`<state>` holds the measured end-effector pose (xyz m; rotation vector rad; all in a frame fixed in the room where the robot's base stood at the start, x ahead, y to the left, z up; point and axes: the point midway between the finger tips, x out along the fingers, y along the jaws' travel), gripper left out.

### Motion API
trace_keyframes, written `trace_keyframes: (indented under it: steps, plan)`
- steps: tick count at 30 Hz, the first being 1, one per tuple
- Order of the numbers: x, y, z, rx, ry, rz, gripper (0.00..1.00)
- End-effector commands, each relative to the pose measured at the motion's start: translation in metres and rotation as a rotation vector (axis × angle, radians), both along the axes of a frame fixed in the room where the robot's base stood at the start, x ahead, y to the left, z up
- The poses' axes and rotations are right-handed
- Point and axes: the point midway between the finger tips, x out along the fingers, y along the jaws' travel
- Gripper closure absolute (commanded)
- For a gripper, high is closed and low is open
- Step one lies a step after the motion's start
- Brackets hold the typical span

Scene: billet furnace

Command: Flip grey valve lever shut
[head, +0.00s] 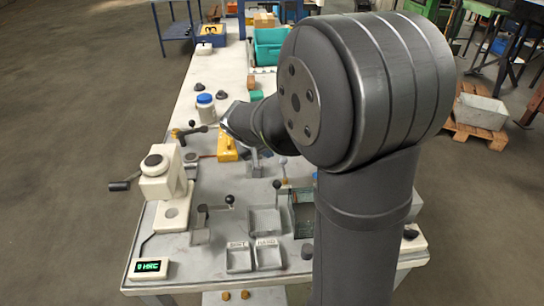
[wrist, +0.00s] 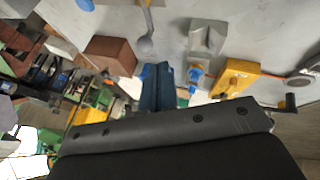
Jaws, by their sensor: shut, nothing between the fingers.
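The grey valve lever (head: 283,164) has a grey ball end and an orange base, and stands on the bench left of my arm in the head view. In the wrist view the lever (wrist: 146,44) comes down from the top edge, its ball close to my fingertips. A small gap seems to show between ball and fingers; touching cannot be told. The lever's base is mostly cut off in the wrist view. My arm hides much of the gripper in the head view.
A yellow box (head: 228,148) and a grey block (wrist: 205,38) stand beside the lever. A brown block (wrist: 108,55) is on the other side in the wrist view. Black-knobbed levers (head: 230,199), trays (head: 239,258) and a white press (head: 160,175) occupy the near bench.

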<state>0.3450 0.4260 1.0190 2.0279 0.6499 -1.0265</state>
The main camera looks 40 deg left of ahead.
Motion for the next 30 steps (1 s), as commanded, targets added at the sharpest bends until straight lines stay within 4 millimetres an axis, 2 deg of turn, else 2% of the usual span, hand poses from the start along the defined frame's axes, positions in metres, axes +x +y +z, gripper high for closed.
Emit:
trace_keyframes:
  steps: [3, 9, 30]
  plan:
    - [-0.012, -0.001, 0.019, 0.003, -0.001, 0.001, 1.00]
    - [-0.023, -0.002, 0.035, 0.001, 0.001, 0.000, 1.00]
    - [-0.024, -0.003, 0.036, -0.001, 0.001, -0.002, 1.00]
